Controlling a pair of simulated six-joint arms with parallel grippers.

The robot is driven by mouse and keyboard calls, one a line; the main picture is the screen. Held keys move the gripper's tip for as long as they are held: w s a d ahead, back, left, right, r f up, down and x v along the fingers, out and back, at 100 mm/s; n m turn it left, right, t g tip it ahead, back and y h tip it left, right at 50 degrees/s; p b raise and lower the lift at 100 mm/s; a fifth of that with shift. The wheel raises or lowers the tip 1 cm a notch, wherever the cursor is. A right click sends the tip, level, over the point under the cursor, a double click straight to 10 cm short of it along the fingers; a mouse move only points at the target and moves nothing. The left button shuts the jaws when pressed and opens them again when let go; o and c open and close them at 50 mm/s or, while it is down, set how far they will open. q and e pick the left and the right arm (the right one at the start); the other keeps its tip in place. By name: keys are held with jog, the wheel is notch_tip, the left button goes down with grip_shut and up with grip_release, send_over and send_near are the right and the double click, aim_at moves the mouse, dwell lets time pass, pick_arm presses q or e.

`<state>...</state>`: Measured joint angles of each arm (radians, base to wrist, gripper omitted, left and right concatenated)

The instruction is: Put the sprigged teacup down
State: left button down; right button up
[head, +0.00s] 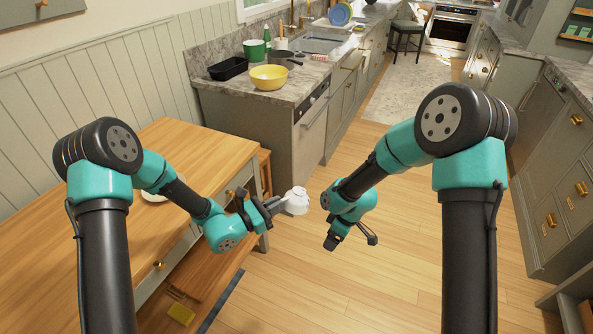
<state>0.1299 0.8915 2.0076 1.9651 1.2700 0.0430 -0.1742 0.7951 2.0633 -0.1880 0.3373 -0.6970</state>
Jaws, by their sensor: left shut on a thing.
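The white teacup (296,202) is at the tip of my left gripper (279,206), in the middle of the head view. My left gripper is shut on the cup and holds it out past the table's right edge, with the wooden floor behind it. Any sprig pattern is too small to make out. My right gripper (337,242) hangs to the right of the cup, apart from it and pointing down.
A wooden table (60,255) stands at the left. A pale round dish (150,197) on it is partly hidden by my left arm. The counter behind holds a yellow bowl (269,78), a black tray (228,69) and a pan (284,58). The floor at the right is clear.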

aim_at(297, 193)
jog(key=o, duration=0.3)
jog(key=w+a+r+n+h, duration=0.1)
jog(key=w+a+r+n, duration=0.2)
jog(key=r, duration=0.3)
jog(key=w+a+r+n, duration=0.3)
jog(key=a+r+n, duration=0.1)
jog(key=r, duration=0.3)
jog(key=shift+w+n+h, duration=0.3)
jog(key=shift+w+h, duration=0.05)
jog(key=shift+h, duration=0.05)
jog(key=a+r+n, duration=0.1)
jog(key=r, duration=0.1)
jog(key=r+n, duration=0.1)
jog(key=r, duration=0.1)
jog(key=w+a+r, duration=0.1)
jog(key=r, duration=0.1)
jog(key=shift+a+r+n+h, duration=0.1)
jog(key=shift+a+n+h, duration=0.2)
jog(key=shift+n+h, duration=0.1)
jog(key=shift+s+a+r+n+h, duration=0.1)
jog(key=shift+a+r+n+h, duration=0.2)
jog(key=shift+a+r+n, duration=0.6)
jog(key=shift+s+a+r, duration=0.1)
jog(key=shift+a+r, duration=0.05)
jog(key=shift+a, duration=0.2)
notch_tip(297, 193, down, 12)
jog(key=shift+f, duration=0.1)
jog(key=shift+c, duration=0.4)
